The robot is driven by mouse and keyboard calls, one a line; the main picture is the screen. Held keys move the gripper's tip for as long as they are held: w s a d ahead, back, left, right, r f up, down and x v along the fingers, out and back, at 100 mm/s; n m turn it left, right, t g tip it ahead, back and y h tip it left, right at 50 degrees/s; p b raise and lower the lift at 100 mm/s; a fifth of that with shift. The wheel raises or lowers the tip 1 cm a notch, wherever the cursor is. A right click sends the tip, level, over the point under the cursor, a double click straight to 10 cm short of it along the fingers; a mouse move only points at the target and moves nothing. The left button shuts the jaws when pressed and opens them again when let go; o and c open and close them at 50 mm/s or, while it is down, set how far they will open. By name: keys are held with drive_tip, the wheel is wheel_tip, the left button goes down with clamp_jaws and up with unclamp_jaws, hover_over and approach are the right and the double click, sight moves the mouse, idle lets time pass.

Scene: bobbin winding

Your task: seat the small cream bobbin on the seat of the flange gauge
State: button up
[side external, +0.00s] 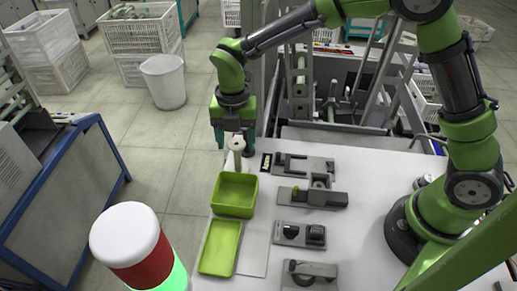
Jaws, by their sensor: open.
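A small cream bobbin (237,143) shows at the table's far left edge, directly below my gripper (236,134). A pale, tapered piece (234,161) shows just under it; I cannot tell whether that is part of the bobbin or a separate thing. My gripper points down and is open, with its fingertips at or just above the bobbin's top; contact is too small to tell. Several dark grey fixtures stand in a column to the right. The one with a slide and a green knob (325,198) may be the flange gauge, but I cannot tell which it is.
A deep green bin (235,207) and a shallow green tray (221,246) stand along the left edge. Other grey fixtures (300,241) lie to their right. A red, white and green column (134,243) rises in the left foreground.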

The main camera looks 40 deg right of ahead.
drive_tip(key=c, duration=0.7)
drive_tip(key=shift+o, duration=0.2)
drive_tip(key=shift+r, duration=2.55)
drive_tip(key=shift+d, duration=0.15)
drive_tip(key=s+d+r+m, duration=0.1)
drive_tip(key=s+d+m, duration=0.5)
drive_tip(key=s+d, duration=0.85)
drive_tip(key=shift+w+d+f, duration=0.15)
drive_tip(key=shift+w+f, duration=0.15)
drive_tip(key=shift+f, duration=0.45)
drive_tip(key=shift+w+d+f, duration=0.2)
drive_tip(key=shift+w+f, duration=0.1)
drive_tip(key=shift+f, duration=0.45)
drive_tip(key=shift+w+d+f, duration=0.15)
drive_tip(key=shift+w+f, duration=0.15)
drive_tip(key=shift+f, duration=0.45)
